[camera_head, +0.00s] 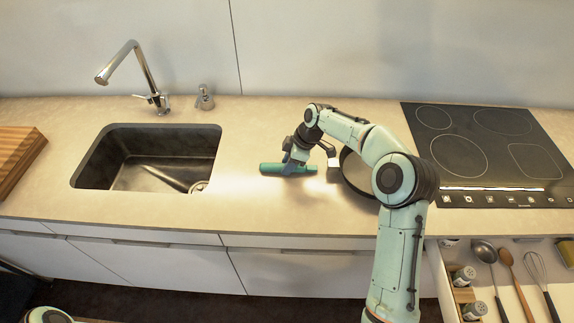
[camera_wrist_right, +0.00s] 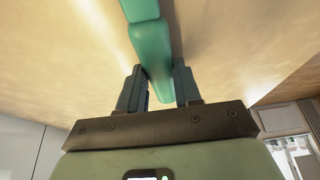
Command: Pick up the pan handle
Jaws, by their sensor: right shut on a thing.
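The teal pan handle (camera_head: 271,169) lies level, left of the black pan (camera_head: 355,172), over the counter between sink and cooktop. My right gripper (camera_head: 297,158) comes down on the handle from above and is shut on it. In the right wrist view, the handle (camera_wrist_right: 153,52) runs between the two fingers of the gripper (camera_wrist_right: 160,88). My right arm covers part of the pan. I cannot tell whether the handle touches the counter. My left gripper is not in view.
The sink (camera_head: 140,185) with its tall tap (camera_head: 148,75) is on the left, the cooktop (camera_head: 485,155) on the right. An open drawer (camera_head: 510,300) at lower right holds utensils. A wooden board (camera_head: 15,155) lies far left. The counter left of the handle is clear.

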